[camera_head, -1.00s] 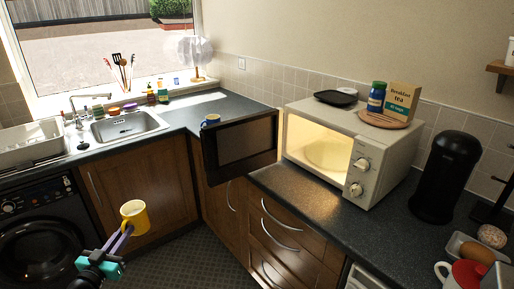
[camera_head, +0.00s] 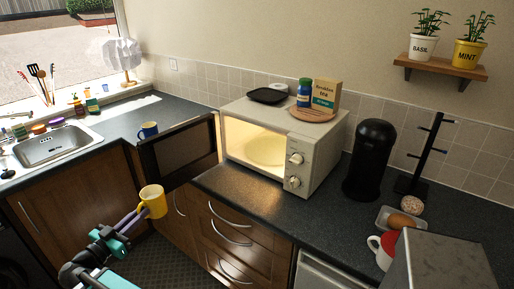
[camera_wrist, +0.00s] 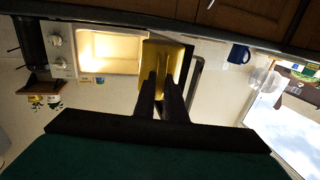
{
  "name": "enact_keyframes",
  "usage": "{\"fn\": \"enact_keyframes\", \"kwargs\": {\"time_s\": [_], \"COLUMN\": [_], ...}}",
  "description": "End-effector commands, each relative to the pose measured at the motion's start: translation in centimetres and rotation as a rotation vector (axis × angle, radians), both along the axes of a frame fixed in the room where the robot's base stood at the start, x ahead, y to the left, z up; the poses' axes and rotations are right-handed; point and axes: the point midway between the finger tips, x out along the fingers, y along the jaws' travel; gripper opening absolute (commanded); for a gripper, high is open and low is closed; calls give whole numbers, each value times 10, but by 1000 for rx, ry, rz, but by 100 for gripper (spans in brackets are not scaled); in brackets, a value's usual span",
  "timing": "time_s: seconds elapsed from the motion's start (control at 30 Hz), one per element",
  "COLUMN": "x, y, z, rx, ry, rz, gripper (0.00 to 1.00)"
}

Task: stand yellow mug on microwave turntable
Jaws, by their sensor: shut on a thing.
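The yellow mug (camera_head: 153,201) is held upright by my gripper (camera_head: 138,214), out over the floor in front of the cabinets. In the wrist view the mug (camera_wrist: 166,62) sits at the tips of my shut fingers (camera_wrist: 166,92). That view is upside down. The microwave (camera_head: 320,158) stands on the counter with its door (camera_head: 180,153) swung wide open to the left. Its lit inside shows the round turntable (camera_head: 266,151), which looks empty. The mug is lower than the opening and to the left of it, in front of the open door.
A blue mug (camera_head: 148,130) stands on the counter behind the door. A board with a jar (camera_head: 304,93) and a tea box (camera_head: 325,95), and a black tray (camera_head: 268,95), lie on top of the microwave. A black appliance (camera_head: 370,160) stands right. Counter before the microwave (camera_head: 245,185) is clear.

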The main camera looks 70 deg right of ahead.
Motion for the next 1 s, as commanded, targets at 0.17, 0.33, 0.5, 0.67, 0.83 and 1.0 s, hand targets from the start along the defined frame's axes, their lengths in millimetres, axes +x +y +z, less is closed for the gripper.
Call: {"fn": "enact_keyframes", "kwargs": {"time_s": [0.17, 0.33, 0.5, 0.67, 0.83, 1.0], "x": [-21, -34, -48, -63, -82, -102], "y": [-36, -68, -101, -131, -162, -191], "z": [13, 20, 28, 35, 42, 50], "rx": [-3, -4, -4, -4, -4, -5], "ry": [0, 0, -1, 0, 0, 0], "rz": [-64, -81, -95, -107, -123, -137], "gripper": [0, 0, 0, 0, 0, 0]}}
